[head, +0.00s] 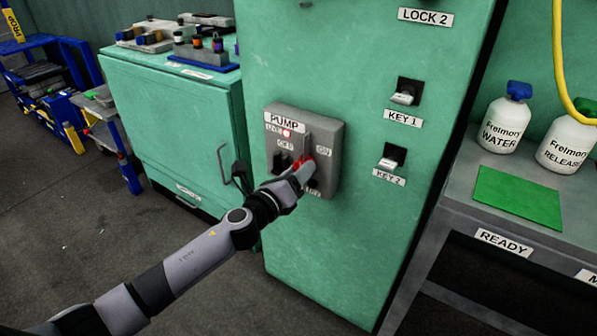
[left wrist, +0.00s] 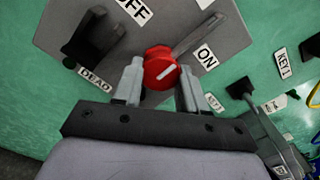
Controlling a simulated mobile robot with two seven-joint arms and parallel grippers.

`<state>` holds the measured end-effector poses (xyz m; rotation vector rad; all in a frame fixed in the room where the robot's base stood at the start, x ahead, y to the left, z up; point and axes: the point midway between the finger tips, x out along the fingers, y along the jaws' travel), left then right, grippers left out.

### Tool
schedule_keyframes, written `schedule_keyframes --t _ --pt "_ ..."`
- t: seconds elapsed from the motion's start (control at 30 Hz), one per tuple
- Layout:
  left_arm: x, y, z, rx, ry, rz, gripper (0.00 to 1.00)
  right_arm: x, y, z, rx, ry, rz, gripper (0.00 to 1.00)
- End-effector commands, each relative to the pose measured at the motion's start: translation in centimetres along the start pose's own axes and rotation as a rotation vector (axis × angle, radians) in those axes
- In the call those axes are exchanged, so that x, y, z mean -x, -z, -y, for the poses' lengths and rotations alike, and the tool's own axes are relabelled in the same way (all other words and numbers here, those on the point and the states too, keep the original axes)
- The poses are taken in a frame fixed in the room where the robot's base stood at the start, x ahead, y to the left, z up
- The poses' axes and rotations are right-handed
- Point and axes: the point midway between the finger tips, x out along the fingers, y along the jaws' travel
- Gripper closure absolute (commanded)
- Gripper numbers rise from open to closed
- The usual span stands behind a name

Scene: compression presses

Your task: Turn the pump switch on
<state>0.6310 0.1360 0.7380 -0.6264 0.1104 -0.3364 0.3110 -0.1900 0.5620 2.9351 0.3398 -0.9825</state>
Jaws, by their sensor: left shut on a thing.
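The grey pump box (head: 334,135), labelled PUMP, is mounted on the front of the tall green cabinet. Its red knob (left wrist: 161,68) sits between the fingers of my left gripper (left wrist: 160,88); the fingers stand on either side of it and are shut on it. In the head view my left gripper (head: 300,172) reaches the lower right part of the box and hides most of the knob. The knob's white line slants up and right in the left wrist view, on the side of the ON label (left wrist: 207,57). The OFF label (left wrist: 131,9) is at upper left. My right gripper is not in view.
A black switch handle (left wrist: 93,36) by the DEAD label is left of the knob. Key switches KEY 1 (head: 405,93) and KEY 2 (head: 390,158) are to the right. A low green cabinet (head: 170,120) stands left; a grey bench (head: 480,205) with bottles stands right.

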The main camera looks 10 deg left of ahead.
Motion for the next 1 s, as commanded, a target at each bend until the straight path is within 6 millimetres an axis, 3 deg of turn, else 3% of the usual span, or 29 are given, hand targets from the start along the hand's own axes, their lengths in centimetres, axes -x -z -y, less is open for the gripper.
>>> schedule_keyframes --t 0.5,0.53,0.6,1.0 --pt "0.04 0.06 -0.12 -0.028 -0.002 -0.001 1.00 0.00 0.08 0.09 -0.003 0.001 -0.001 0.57" --pt "0.04 0.06 -0.13 -0.028 -0.002 -0.001 0.55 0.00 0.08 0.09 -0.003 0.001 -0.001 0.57" --pt "0.04 0.05 -0.12 -0.027 -0.002 -0.001 0.33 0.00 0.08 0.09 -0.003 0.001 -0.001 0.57" --pt "0.54 -0.05 -0.04 -0.022 -0.001 0.000 0.33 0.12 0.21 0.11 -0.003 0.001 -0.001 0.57"
